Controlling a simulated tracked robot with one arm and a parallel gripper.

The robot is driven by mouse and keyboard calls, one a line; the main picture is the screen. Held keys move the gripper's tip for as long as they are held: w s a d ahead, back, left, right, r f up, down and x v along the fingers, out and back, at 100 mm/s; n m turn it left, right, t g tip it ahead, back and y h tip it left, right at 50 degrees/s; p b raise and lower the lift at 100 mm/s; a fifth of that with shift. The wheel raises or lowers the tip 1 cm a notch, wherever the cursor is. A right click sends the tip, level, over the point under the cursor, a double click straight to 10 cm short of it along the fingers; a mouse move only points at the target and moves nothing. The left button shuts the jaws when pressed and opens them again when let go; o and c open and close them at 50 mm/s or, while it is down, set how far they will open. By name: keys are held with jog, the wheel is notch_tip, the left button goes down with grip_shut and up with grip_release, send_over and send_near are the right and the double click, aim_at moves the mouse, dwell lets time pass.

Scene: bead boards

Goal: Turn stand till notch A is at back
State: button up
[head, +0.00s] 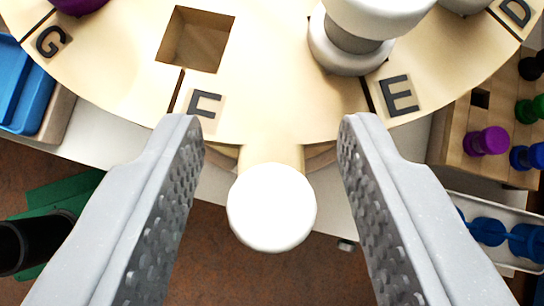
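The round wooden stand (270,110) fills the top of the head view, cut off by the upper edge. Its rim carries dark letters: G (50,41) at left, F (205,104) left of middle, E (398,95) right of middle and D (515,11) at upper right. Notch A is not in view. A white round knob (271,207) stands out from the near rim on a short wooden arm. My gripper (271,130) is open, with one finger on each side of the knob and visible gaps to both.
A blue tray (22,85) is at left. A wooden board with coloured pegs (487,141) and a white tray with blue beads (490,232) are at right.

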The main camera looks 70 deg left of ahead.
jog(key=shift+v, duration=0.85)
jog(key=p+v, duration=0.3)
jog(key=v, duration=0.1)
jog(key=shift+p+v, duration=0.9)
jog(key=shift+p, duration=0.1)
jog(key=shift+f, duration=0.1)
